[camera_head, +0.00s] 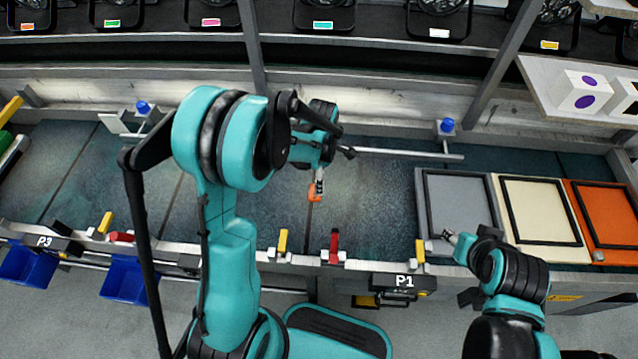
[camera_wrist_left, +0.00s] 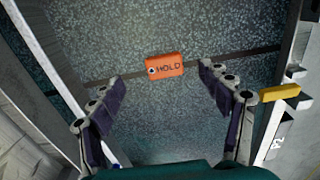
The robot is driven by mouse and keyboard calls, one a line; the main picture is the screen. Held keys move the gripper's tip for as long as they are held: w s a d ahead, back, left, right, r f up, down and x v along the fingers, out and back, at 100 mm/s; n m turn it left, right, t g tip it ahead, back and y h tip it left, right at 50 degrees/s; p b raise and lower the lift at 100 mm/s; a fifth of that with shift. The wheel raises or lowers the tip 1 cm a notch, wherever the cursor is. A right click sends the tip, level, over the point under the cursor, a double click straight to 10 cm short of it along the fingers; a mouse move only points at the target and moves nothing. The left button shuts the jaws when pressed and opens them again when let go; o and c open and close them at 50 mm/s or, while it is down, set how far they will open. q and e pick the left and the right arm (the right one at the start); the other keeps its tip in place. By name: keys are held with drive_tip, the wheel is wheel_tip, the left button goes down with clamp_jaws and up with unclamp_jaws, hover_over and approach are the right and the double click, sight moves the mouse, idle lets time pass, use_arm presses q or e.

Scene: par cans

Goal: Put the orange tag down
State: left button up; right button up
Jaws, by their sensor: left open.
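In the left wrist view the tag (camera_wrist_left: 165,66) appears flat on the bench top, face toward the camera, across a dark seam. My left gripper (camera_wrist_left: 158,82) is open there, its two fingers spread either side of the tag with clear gaps. My right gripper (camera_head: 450,238) is by the bench's front edge near the grey panel; its jaws are too small to read.
Grey (camera_head: 460,208), cream (camera_head: 541,217) and orange (camera_head: 606,218) framed panels lie at the right. Yellow (camera_head: 283,241) and red (camera_head: 334,243) levers stand along the front rail. A rod with a blue knob (camera_head: 447,126) lies behind. The bench around the tag is clear.

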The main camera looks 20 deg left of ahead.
use_arm(q)
drive_tip(key=f, duration=0.1)
drive_tip(key=f+b, duration=0.1)
drive_tip(key=shift+s+f, duration=0.25)
drive_tip(key=shift+f, duration=0.1)
wheel_tip(320, 180, down, 4)
drive_tip(key=shift+a+f+b, duration=0.1)
drive_tip(key=shift+f+b, duration=0.15)
drive_tip(key=shift+b, duration=0.9)
drive_tip(key=shift+r, duration=0.1)
drive_tip(key=c, duration=1.1)
